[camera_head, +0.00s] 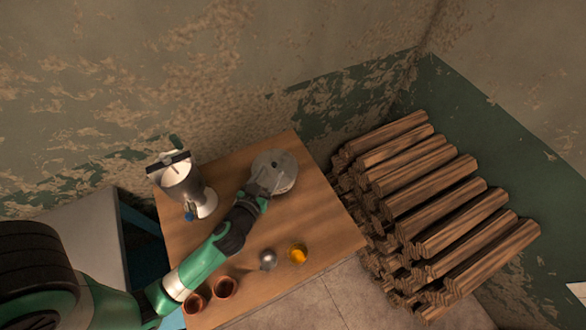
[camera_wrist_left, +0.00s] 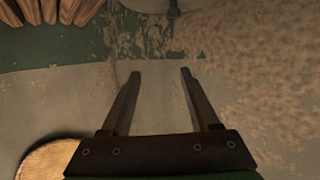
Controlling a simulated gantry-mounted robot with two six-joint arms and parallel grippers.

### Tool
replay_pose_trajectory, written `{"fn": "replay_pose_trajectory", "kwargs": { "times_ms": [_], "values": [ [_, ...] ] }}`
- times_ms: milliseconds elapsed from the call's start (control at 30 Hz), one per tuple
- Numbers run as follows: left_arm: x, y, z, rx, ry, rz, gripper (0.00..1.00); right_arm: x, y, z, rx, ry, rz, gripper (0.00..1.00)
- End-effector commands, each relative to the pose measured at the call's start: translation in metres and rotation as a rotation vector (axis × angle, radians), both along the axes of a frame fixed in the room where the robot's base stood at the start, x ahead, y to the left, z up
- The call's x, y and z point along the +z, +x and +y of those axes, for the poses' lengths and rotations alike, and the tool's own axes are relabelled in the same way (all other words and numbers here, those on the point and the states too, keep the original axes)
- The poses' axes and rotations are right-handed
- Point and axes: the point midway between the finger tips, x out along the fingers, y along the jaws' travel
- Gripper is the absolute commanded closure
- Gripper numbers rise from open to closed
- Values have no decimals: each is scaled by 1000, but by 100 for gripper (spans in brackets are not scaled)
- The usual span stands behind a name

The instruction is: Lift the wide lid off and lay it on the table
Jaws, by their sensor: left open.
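A round grey metal piece (camera_head: 275,160), which looks like the wide lid, is at the back right of the wooden table (camera_head: 310,215). A small dark spot shows near its middle. I cannot tell what is under it. My left gripper (camera_head: 266,184) is over its front part and hides some of it; I cannot tell whether they touch. In the left wrist view my left gripper's two fingers (camera_wrist_left: 157,75) are apart, with nothing clearly held between them. My right gripper is not in view.
A silver funnel-topped vessel (camera_head: 183,182) stands at the table's back left. Two brown clay cups (camera_head: 225,287) stand at the front left. A small silver round object (camera_head: 268,260) and an orange-filled glass (camera_head: 298,253) are near the front edge. Stacked logs (camera_head: 440,200) lie to the right.

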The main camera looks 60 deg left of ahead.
Motion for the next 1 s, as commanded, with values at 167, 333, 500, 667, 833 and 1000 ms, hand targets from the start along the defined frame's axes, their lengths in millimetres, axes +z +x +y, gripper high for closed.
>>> {"fn": "replay_pose_trajectory", "kwargs": {
  "times_ms": [167,333,500,667,833,1000],
  "values": [
    [-50,-29,3,28,-15,60,38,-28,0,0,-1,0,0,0],
    [-49,-28,6,33,-15,58,38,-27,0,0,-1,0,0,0],
    [-54,-12,20,36,-15,54,38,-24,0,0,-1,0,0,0],
    [-66,11,39,35,-14,55,38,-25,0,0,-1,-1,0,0],
    [-71,21,47,33,-15,55,38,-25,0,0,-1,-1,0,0],
    [-75,26,52,33,-15,55,38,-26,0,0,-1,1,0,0]
  ]
}}
